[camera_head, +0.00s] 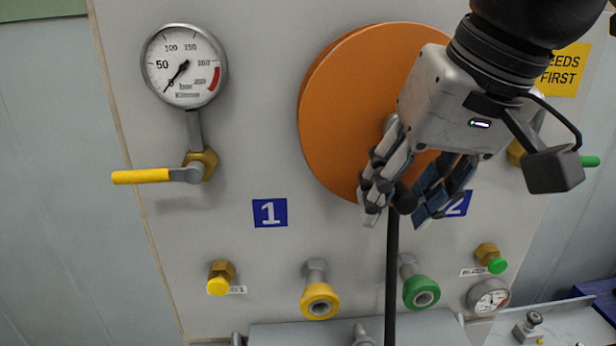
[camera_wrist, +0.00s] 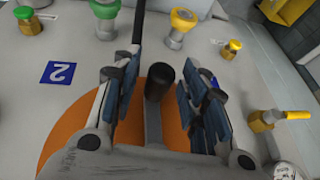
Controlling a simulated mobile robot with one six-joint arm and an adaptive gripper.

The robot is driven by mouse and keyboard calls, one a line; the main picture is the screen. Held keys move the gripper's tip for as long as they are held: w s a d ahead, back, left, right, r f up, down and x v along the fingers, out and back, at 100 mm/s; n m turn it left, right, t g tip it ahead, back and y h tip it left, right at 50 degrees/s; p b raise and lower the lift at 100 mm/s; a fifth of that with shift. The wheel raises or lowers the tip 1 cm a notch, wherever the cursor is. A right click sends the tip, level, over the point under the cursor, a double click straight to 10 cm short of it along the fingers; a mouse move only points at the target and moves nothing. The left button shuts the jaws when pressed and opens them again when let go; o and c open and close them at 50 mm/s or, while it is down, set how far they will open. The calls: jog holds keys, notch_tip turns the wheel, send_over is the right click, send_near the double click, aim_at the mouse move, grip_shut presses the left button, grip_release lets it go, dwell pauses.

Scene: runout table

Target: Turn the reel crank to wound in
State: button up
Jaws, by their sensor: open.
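The reel is a large orange disc (camera_head: 345,110) on the upright grey panel, partly hidden behind my gripper in the head view. Its crank shows in the wrist view as a grey arm with a black handle knob (camera_wrist: 159,80). In the head view the dark knob (camera_head: 405,199) shows low on the disc, between my fingers. My gripper (camera_head: 408,205) is open, with its fingers on either side of the knob. In the wrist view my gripper (camera_wrist: 155,98) shows gaps on both sides of the knob. A black hose (camera_head: 391,275) hangs below the disc.
A pressure gauge (camera_head: 184,66) and a yellow-handled valve (camera_head: 150,176) are on the left of the panel. Yellow (camera_head: 319,300) and green (camera_head: 421,292) couplings stick out below. A green-handled valve (camera_head: 590,161) is at the right, behind my gripper.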

jog(key=v, duration=1.2)
jog(key=shift+w, duration=0.1)
